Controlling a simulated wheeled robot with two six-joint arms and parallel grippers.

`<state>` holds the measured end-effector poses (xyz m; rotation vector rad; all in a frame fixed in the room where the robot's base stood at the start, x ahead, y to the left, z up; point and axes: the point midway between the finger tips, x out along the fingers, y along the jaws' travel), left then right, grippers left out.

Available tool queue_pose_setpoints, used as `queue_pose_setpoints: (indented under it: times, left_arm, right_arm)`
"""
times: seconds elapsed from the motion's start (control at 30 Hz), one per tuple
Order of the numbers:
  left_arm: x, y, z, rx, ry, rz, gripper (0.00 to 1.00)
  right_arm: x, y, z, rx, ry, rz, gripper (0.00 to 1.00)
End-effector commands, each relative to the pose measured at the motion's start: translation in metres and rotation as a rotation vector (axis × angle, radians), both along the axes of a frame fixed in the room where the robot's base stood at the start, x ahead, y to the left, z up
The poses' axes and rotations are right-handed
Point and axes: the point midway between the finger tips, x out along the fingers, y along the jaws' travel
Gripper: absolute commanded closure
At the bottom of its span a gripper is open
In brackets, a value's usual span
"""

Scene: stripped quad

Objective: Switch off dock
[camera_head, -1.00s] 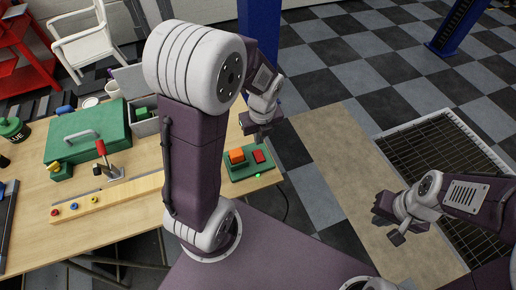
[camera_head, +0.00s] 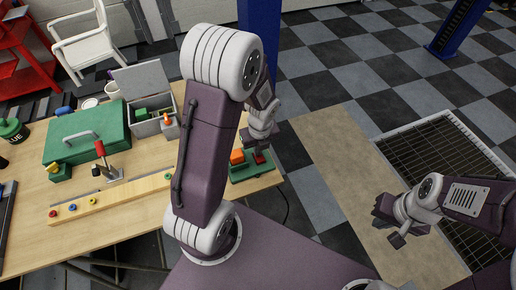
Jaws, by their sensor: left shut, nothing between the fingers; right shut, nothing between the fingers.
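The dock is a green base (camera_head: 258,172) at the right end of the wooden table. It carries an orange block (camera_head: 237,157) and a red button (camera_head: 259,159). My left gripper (camera_head: 258,149) is shut and points down right over the red button, partly covering it. I cannot tell for sure whether the fingertips touch it. No lit green light shows on the dock's front edge. My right gripper (camera_head: 385,217) is shut and empty, off to the right over the floor, away from the table.
A blue post (camera_head: 259,35) rises behind the dock.

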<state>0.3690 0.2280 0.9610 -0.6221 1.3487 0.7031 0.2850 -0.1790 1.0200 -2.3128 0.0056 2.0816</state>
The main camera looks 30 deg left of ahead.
Motion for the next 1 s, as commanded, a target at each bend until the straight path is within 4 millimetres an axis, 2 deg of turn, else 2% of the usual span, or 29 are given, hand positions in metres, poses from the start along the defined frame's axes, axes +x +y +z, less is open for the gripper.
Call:
queue_pose_setpoints:
  times: [0.53,0.8,0.87,1.0]
  left_arm:
    - [-0.010,-0.012,0.003,-0.001,0.001,0.000,1.00]
    - [-0.010,-0.012,0.004,-0.001,0.001,0.001,1.00]
    - [-0.010,-0.013,0.008,-0.001,0.001,0.000,1.00]
    - [-0.007,-0.021,0.033,0.000,0.001,-0.001,1.00]
  right_arm:
    - [0.000,0.000,0.003,0.000,0.001,0.000,1.00]
    - [0.000,0.000,0.004,0.000,0.000,0.000,1.00]
    - [0.000,0.000,0.009,0.000,0.001,0.000,1.00]
    - [0.000,0.000,0.036,0.000,0.001,0.000,1.00]
